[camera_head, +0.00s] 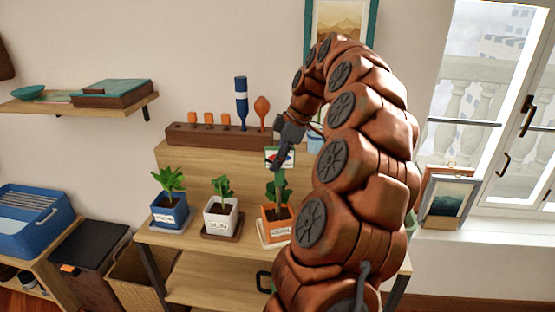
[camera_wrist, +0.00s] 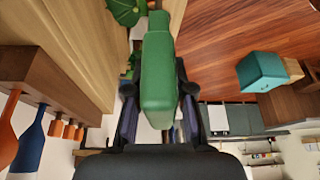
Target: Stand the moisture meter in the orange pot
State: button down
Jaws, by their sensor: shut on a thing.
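The orange pot (camera_head: 275,226) holds a leafy plant and stands on a pale saucer at the right of a row of potted plants on the wooden shelf. My gripper (camera_head: 281,160) points down above this pot. In the wrist view my gripper (camera_wrist: 158,105) is shut on a green, smooth, block-like body (camera_wrist: 158,65), which looks like the moisture meter. Its tip is hidden in the wrist view. In the head view the meter is hard to tell from the green leaves below the gripper, so I cannot tell whether it touches the soil.
A white pot (camera_head: 221,218) and a blue pot (camera_head: 169,214) stand to the left. Behind them a wooden rack (camera_head: 218,137) holds orange-handled tools and a blue one (camera_head: 241,100). My arm hides the shelf's right part.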

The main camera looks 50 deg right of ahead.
jog(key=shift+f+b, duration=0.8)
jog(key=shift+f, duration=0.45)
jog(key=c, duration=0.5)
grip_release()
jog(key=shift+r, duration=0.15)
jog(key=shift+w+a+p+v, duration=0.15)
jog(key=shift+p+v, duration=0.65)
jog(key=shift+v, duration=1.35)
jog(key=shift+w+a+p+v, duration=0.15)
jog(key=shift+p+v, duration=0.6)
jog(key=shift+v, duration=1.45)
jog(key=shift+r, duration=0.1)
